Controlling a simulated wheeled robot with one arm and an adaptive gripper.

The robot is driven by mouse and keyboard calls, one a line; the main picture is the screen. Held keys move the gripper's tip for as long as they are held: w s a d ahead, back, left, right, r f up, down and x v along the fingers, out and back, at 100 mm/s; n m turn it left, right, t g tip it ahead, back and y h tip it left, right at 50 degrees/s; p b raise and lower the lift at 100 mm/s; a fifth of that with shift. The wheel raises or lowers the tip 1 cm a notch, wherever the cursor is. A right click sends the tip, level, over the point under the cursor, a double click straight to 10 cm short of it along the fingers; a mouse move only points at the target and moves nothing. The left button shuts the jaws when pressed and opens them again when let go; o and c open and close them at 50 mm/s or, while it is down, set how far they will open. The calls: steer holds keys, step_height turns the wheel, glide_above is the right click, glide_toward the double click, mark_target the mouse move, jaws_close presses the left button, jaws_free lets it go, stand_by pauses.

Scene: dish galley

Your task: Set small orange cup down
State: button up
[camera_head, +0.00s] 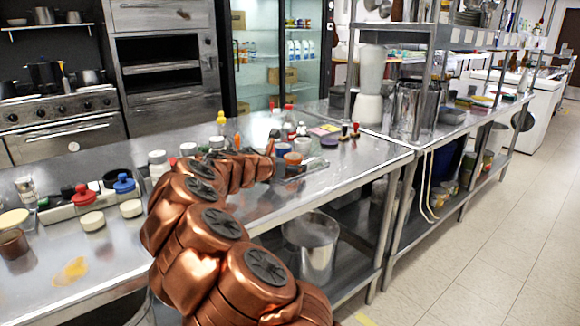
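A small orange cup (293,158) shows at the far end of my arm, low over or on the steel counter (345,158). My gripper (284,167) is beside it, small and partly hidden behind my copper-coloured arm. I cannot tell whether its fingers are open or touch the cup. I also cannot tell whether the cup's base rests on the counter.
A blue cup (283,149) stands just behind the orange one. A dark round lid or dish (329,142) and small bottles (355,130) stand to the right. Several jars and a yellow bottle (221,118) stand left. The counter's right front is clear.

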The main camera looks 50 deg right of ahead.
steer(key=shift+r, duration=0.2)
steer(key=shift+a+r, duration=0.1)
steer(key=shift+a, duration=0.15)
steer(key=p+v, duration=0.1)
steer(key=v, duration=0.8)
steer(key=shift+a+r, duration=0.1)
steer(key=shift+a, duration=0.15)
steer(key=shift+v, duration=0.9)
steer(key=shift+s+a, duration=0.1)
